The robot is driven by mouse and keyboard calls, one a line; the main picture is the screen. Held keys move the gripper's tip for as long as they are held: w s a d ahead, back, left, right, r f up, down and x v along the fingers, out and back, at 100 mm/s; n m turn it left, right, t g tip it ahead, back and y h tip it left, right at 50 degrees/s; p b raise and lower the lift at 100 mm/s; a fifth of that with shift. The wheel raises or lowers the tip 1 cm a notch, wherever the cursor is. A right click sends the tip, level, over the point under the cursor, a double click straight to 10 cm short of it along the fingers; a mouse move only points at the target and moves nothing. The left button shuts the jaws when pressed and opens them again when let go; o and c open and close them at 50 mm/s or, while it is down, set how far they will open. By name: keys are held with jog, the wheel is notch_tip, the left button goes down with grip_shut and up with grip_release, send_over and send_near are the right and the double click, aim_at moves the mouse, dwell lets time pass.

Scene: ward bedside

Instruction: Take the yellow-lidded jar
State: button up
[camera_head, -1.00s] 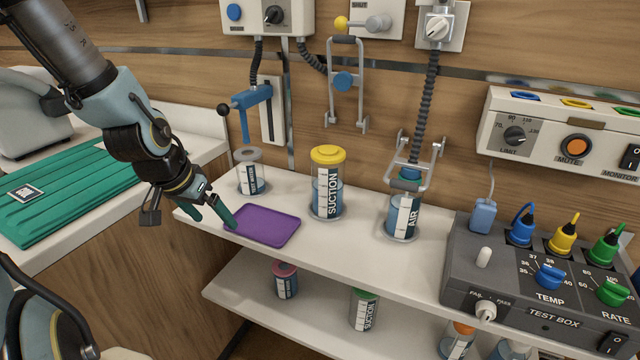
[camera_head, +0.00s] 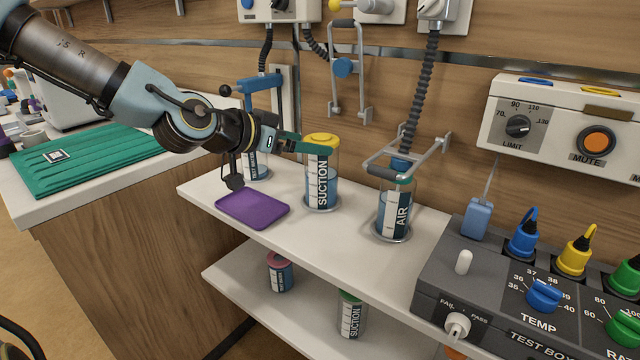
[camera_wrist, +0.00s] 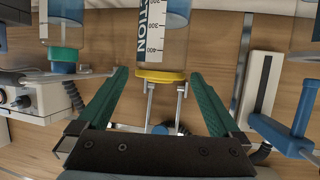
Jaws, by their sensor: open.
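The yellow-lidded jar (camera_head: 322,172) is clear, with blue contents and a SUCTION label, and stands upright on the upper white shelf. My gripper (camera_head: 308,145) is at the height of its lid, reaching in from the left. In the wrist view the jar (camera_wrist: 163,45) appears upside down, its yellow lid (camera_wrist: 160,76) lying between the two green fingers (camera_wrist: 160,83). The fingers are spread, with a gap on each side of the lid. The jar's base is out of the wrist view.
A purple tray (camera_head: 252,209) lies left of the jar. A grey-lidded jar (camera_head: 256,165) stands behind my gripper, partly hidden. The AIR jar (camera_head: 394,208) stands to the right under a metal bracket (camera_head: 405,158). A grey test box (camera_head: 530,290) fills the shelf's right end.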

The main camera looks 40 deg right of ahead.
aim_at(317, 140)
jog(key=shift+b+x, duration=0.3)
jog(key=shift+x, duration=1.5)
jog(key=x, duration=0.5)
jog(key=shift+a+f, duration=0.2)
jog(key=shift+f, duration=0.1)
jog(key=shift+c, duration=0.4)
